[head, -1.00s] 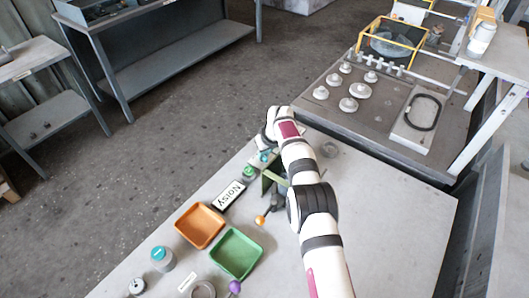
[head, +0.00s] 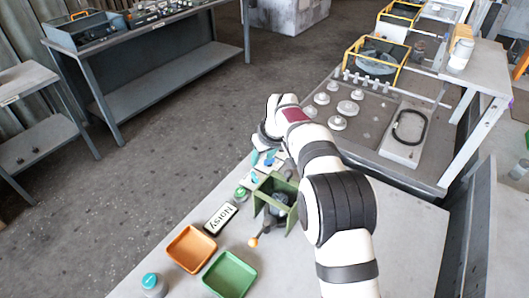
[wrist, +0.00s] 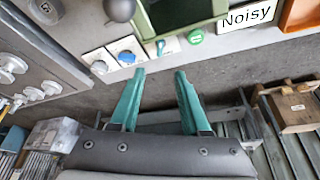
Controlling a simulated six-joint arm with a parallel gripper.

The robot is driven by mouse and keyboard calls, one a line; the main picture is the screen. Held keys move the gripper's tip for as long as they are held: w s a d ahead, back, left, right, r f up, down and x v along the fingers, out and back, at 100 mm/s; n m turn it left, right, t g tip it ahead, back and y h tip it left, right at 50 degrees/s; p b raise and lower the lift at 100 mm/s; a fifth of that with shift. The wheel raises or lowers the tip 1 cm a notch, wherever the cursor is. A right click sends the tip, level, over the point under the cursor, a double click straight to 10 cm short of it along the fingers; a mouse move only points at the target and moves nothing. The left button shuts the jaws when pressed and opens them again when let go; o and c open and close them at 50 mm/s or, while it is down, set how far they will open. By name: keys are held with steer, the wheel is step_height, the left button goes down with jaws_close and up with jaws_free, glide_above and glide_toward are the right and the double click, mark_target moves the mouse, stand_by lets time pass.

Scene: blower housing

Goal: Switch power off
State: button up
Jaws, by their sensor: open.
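Along the table edge in the wrist view sit a pale knob on a white plate (wrist: 99,66), a blue knob on a white plate (wrist: 126,56), a teal switch (wrist: 166,46) and a green button (wrist: 195,36). Which of them is the power control cannot be told; no power label is readable. The teal switch (head: 254,178) and green button (head: 241,193) also show in the head view. My gripper (wrist: 161,74) is open and empty, its teal fingers apart just off the row of controls, touching none visibly. In the head view my gripper (head: 262,153) is partly hidden by my wrist.
A green housing (head: 262,190) with an orange-balled lever (head: 253,242) stands close by. A "Noisy" sign (head: 221,217), orange tray (head: 191,249) and green tray (head: 229,275) lie nearer. A grey bench with knobbed parts (head: 365,140) stands beyond.

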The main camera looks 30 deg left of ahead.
mark_target(255, 177)
steer(key=v, duration=0.3)
steer(key=shift+r, duration=0.1)
steer(key=shift+c, duration=0.6)
steer(key=s+f+t+h, duration=0.2)
steer(key=f, duration=0.1)
steer(key=a+f+m, duration=0.1)
steer(key=f, duration=0.1)
steer(key=shift+s+t+h, duration=0.4)
jaws_close()
steer(key=s+a+f+t, duration=0.2)
steer(key=s+a, duration=0.1)
steer(key=s, duration=0.1)
steer(key=x, duration=1)
steer(key=shift+w+a+r, duration=0.1)
steer(key=shift+w+a, duration=0.15)
steer(key=shift+a, duration=0.05)
